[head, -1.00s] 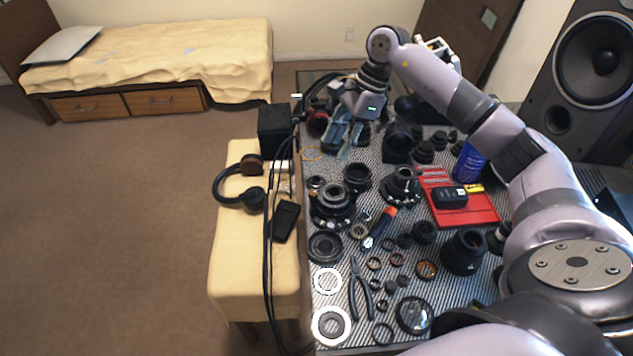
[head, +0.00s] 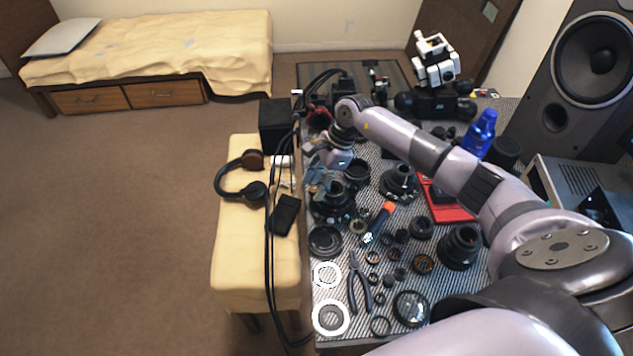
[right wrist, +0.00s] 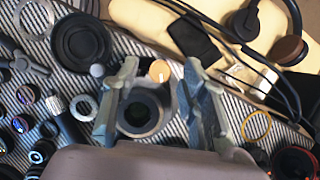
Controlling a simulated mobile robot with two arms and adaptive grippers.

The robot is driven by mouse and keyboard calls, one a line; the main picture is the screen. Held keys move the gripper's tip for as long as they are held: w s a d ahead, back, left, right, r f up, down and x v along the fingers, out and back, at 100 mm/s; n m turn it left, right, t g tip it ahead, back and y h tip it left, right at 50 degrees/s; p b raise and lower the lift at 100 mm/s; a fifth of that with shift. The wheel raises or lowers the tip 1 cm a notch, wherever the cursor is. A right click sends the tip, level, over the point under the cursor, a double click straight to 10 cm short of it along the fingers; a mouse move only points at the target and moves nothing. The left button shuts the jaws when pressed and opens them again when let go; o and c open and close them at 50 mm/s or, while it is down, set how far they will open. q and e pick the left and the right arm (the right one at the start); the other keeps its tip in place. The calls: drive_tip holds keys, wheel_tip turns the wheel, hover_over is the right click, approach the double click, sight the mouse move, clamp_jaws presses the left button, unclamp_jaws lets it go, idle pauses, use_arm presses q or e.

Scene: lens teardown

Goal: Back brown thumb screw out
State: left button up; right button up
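The brown thumb screw (right wrist: 160,70) shows in the right wrist view as a small tan round head with a pale slot or mark. It sits at the edge of a black lens body (right wrist: 141,113) with a round opening. My right gripper (right wrist: 160,66) is open, one finger on each side of the screw, with gaps between. I cannot tell how high the fingertips are above it. In the head view the right gripper (head: 318,178) is over the near-left part of the table, by the lens body (head: 333,204); the screw is not distinguishable there. My left gripper is not in view.
An orange-handled screwdriver (head: 379,222), pliers (head: 359,284) and several rings and lens parts lie close by on the striped table. A red tray (head: 455,211) is to the right. Black cables (head: 270,230) run along the left edge, beside a cream bench (head: 235,265) with headphones (head: 228,181).

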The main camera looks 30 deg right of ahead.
drive_tip(key=shift+c, duration=0.5)
clamp_jaws()
drive_tip(key=shift+f+b, duration=0.15)
drive_tip(key=shift+b, duration=0.35)
drive_tip(key=n+b, duration=0.1)
drive_tip(key=b, duration=0.1)
drive_tip(key=n+g+b, duration=0.1)
drive_tip(key=n+b, duration=0.1)
drive_tip(key=b, duration=0.1)
drive_tip(key=n+b, duration=0.1)
drive_tip(key=b, duration=0.1)
drive_tip(key=shift+w+f+g+b, duration=0.1)
drive_tip(key=shift+w+g+b, duration=0.15)
drive_tip(key=shift+g+b, duration=0.1)
drive_tip(key=shift+r+n+g+b, duration=0.25)
drive_tip(key=shift+n+g+b, duration=0.1)
drive_tip(key=shift+n+b, duration=0.75)
